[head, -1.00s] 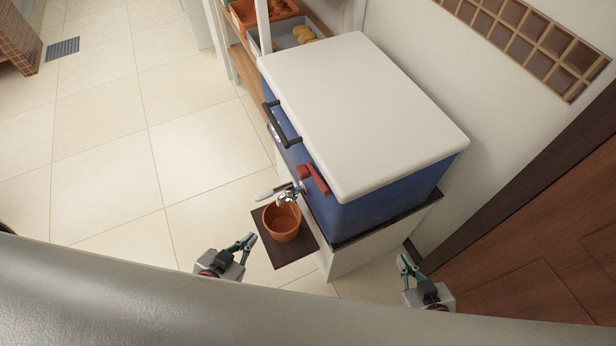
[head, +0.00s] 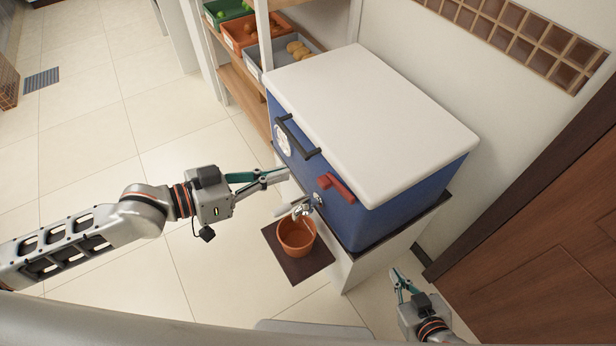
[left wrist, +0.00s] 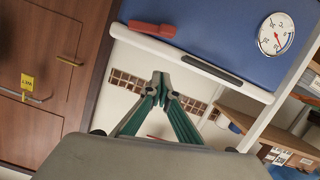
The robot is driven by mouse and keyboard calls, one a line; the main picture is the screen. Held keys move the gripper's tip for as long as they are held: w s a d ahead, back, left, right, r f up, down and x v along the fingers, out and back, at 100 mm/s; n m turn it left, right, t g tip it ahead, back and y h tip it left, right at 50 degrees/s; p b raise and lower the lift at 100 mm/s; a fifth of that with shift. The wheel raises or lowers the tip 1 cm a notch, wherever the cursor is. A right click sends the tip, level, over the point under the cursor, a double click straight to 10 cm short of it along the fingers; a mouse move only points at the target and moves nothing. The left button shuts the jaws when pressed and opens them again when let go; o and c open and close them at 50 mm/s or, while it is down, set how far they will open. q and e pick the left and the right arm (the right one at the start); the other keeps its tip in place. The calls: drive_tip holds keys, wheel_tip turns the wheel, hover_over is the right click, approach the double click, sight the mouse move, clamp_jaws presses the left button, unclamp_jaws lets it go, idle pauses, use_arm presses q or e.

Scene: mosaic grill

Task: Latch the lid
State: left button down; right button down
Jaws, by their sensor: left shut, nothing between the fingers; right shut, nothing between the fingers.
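The white lid (head: 370,120) lies closed on the blue cooler box (head: 395,205). A red latch (head: 343,189) sits on the box's front, near the lid's lower edge; it also shows in the left wrist view (left wrist: 152,29). A black handle (head: 297,137) is on the front edge of the lid, left of the latch. My left gripper (head: 285,174) is shut and empty, in front of the box, to the left of the latch and apart from it in the left wrist view (left wrist: 161,77). My right gripper (head: 398,276) is shut and empty, low by the box's near right side.
A metal tap (head: 302,208) sticks out of the box front above a terracotta pot (head: 296,238) on a dark board (head: 283,262). A round gauge (left wrist: 276,34) is on the box front. Shelves with crates (head: 245,35) stand behind. A brown door (head: 550,250) is at right. The floor at left is open.

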use_arm(q)
drive_tip(key=x, duration=0.3)
drive_tip(key=f+x, duration=0.1)
drive_tip(key=x, duration=0.3)
drive_tip(key=f+b+x, duration=0.1)
drive_tip(key=x, duration=0.2)
drive_tip(key=shift+s+d+f, duration=0.1)
drive_tip(key=shift+s+f, duration=0.15)
drive_tip(key=shift+f, duration=0.05)
drive_tip(key=shift+s+f, duration=0.15)
drive_tip(key=shift+f, duration=0.55)
use_arm(e)
drive_tip(key=shift+w+d+f, duration=0.15)
drive_tip(key=shift+w+d, duration=0.15)
drive_tip(key=shift+w, duration=0.15)
use_arm(q)
drive_tip(key=shift+d, duration=0.1)
use_arm(e)
drive_tip(key=shift+f, duration=0.1)
